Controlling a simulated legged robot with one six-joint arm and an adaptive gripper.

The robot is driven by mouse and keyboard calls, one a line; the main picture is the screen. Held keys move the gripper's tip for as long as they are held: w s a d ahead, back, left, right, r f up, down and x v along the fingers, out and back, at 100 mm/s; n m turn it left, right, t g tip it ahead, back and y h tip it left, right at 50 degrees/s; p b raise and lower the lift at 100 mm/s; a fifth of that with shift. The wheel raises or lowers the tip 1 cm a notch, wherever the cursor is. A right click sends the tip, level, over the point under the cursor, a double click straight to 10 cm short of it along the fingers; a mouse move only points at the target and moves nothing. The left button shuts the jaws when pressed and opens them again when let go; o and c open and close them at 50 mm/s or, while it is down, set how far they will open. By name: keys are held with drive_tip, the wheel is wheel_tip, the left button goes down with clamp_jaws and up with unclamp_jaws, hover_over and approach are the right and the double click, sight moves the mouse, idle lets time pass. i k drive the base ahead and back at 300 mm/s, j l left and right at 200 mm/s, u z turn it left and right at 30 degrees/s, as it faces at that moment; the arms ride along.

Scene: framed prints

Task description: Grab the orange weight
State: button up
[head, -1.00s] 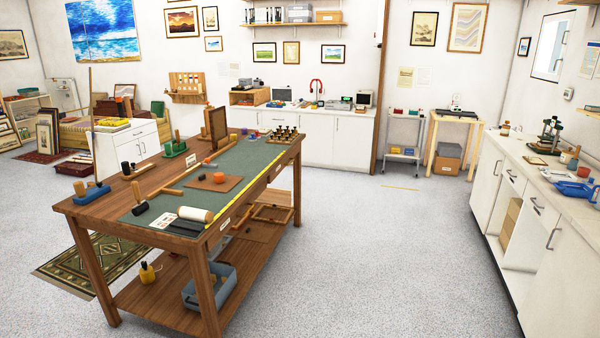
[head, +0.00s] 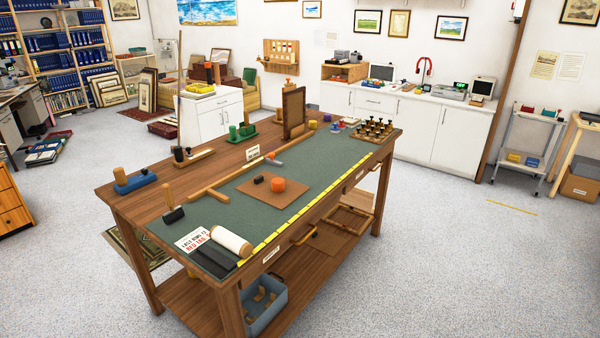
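The orange weight (head: 278,185) is a short round block. It stands on a brown square board (head: 290,200) on the green mat (head: 325,165) of the wooden workbench (head: 180,168). A small dark block (head: 259,179) stands just left of it on the same board. Nothing covers the orange weight from this side. My gripper is not in the head view.
A white roll (head: 231,241), dark bars and a printed card lie at the bench's near end. A wooden T-shaped piece (head: 225,185) lies left of the board. An upright brown frame (head: 294,112) stands behind. Grey floor (head: 430,260) is clear to the right.

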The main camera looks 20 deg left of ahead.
sight(278, 184)
drive_tip(key=i+u, duration=0.15)
drive_tip(key=i, duration=0.35)
drive_tip(key=i+l+u, duration=0.15)
drive_tip(key=i, duration=0.35)
drive_tip(key=i+l+u, duration=0.15)
drive_tip(key=i, duration=0.35)
drive_tip(key=i+j+u, duration=0.15)
drive_tip(key=i+u, duration=0.65)
drive_tip(key=i+l+u, duration=0.1)
drive_tip(key=i+u, duration=0.3)
drive_tip(key=i+l+u, duration=0.15)
drive_tip(key=u, duration=0.25)
drive_tip(key=i+l, duration=0.05)
drive_tip(key=i, duration=0.05)
